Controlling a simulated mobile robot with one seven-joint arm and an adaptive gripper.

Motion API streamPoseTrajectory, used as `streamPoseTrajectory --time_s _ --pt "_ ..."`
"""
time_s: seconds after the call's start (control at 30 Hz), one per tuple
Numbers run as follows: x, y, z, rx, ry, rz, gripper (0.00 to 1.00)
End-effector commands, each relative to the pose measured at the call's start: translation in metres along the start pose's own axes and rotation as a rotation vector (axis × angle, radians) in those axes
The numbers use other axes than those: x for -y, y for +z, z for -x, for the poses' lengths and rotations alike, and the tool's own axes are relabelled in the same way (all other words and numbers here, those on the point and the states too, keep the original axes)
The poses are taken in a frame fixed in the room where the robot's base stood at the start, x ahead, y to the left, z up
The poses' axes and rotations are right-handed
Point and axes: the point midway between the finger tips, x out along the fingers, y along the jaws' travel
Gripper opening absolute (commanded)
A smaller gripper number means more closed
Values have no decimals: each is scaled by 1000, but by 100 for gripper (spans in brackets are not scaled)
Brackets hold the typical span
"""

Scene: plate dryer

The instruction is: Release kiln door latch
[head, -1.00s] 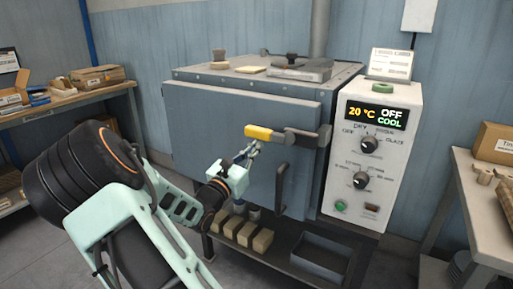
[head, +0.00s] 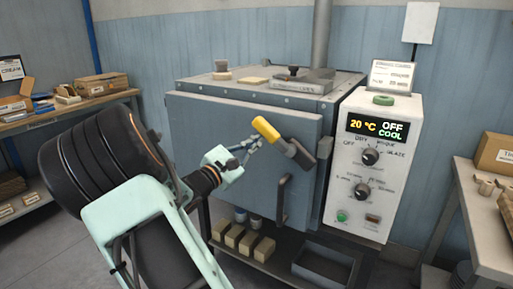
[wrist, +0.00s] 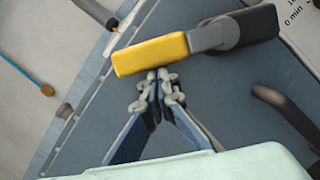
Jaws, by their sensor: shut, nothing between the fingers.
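The kiln door latch is a lever with a yellow grip (head: 265,129) and a dark pivot end (head: 301,153) at the right edge of the grey kiln door (head: 215,140). In the head view the lever is tilted, its yellow end up and to the left. My gripper (head: 254,145) is shut with nothing in it, its fingertips just below the yellow grip. In the wrist view the fingertips (wrist: 160,80) meet at the lower edge of the yellow grip (wrist: 150,55) and look to be touching it or very close. The door looks closed against the kiln body.
A dark vertical door handle (head: 283,199) stands below the latch. The control panel (head: 373,165) is to the right and reads 20 °C, OFF, COOL. Blocks (head: 248,243) and a tray (head: 325,265) sit on the shelf below. Tables flank the kiln.

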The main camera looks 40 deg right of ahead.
Motion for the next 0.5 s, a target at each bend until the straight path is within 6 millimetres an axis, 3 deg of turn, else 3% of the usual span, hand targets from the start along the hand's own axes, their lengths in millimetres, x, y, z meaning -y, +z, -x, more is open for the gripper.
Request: streamPoseTrajectory --time_s 0.5 --pt "-6 33 -9 3 -90 -356 0"
